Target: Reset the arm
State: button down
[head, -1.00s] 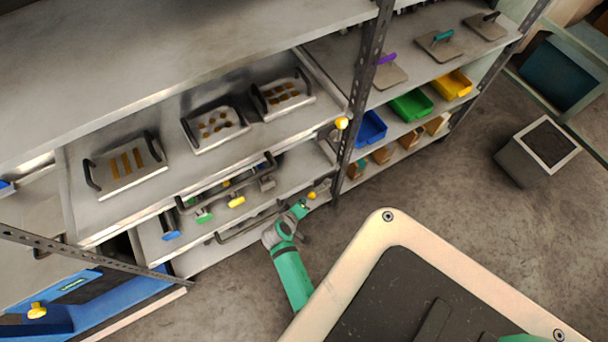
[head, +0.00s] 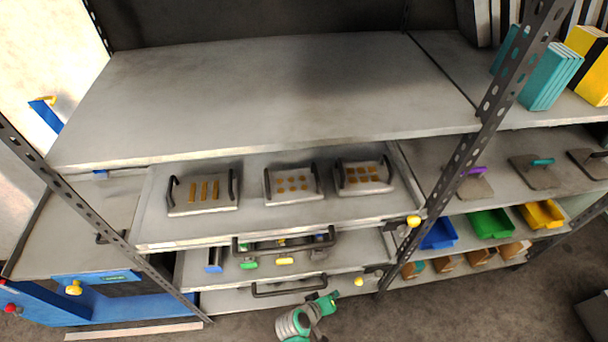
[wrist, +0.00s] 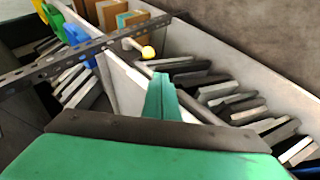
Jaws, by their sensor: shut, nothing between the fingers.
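My gripper shows in the wrist view as green fingers (wrist: 162,98) pressed together with nothing between them. They point at a shelf compartment holding several dark and grey flat plates (wrist: 225,100). In the head view my green and grey arm (head: 305,318) is low at the bottom centre, in front of the lowest drawers of the rack.
A pulled-out drawer (head: 320,220) holds several foil dies with dark handles. Blue (head: 438,234), green (head: 490,224) and yellow (head: 541,214) bins sit on the right shelf.

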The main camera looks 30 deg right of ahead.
jog(key=s+a+r+n+t+y, duration=0.2)
jog(key=s+a+r+t+y, duration=0.15)
jog(key=a, duration=0.55)
jog(key=s+a+r+n+t+y, duration=0.1)
jog(key=s+a+r+t+y, duration=0.2)
jog(key=a, duration=0.6)
jog(key=s+a+r+t+y, duration=0.1)
jog(key=s+a+r+t, duration=0.2)
jog(key=r, duration=0.8)
jog(key=s+a+r+t+y, duration=0.1)
jog(key=s+a+r+t, duration=0.2)
jog(key=r, duration=0.8)
jog(key=shift+s+a+m, duration=0.3)
jog(key=shift+s+a, duration=0.4)
jog(key=shift+a, duration=0.3)
jog(key=shift+r, duration=0.1)
